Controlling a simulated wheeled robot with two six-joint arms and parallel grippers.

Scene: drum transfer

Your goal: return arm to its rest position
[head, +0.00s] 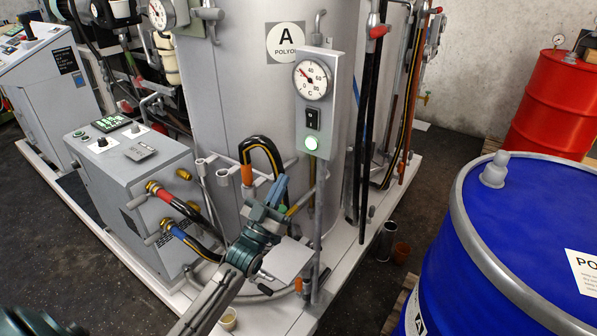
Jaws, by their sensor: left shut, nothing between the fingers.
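My left arm comes in from the bottom left, and its left gripper (281,184) is in front of the grey tank marked A (228,100). The gripper looks shut and empty. It is close to the lower right end of a looped black and yellow hose (262,143); I cannot tell whether they touch. The hose's other end has an orange grip (247,175). My right gripper is out of view.
A control box with a gauge (313,82) and lit green button stands on a post right of the gripper. A grey cabinet with hoses (125,190) is at left. A blue drum (530,240) fills the right; a red drum (555,100) stands behind. Dark floor lies between.

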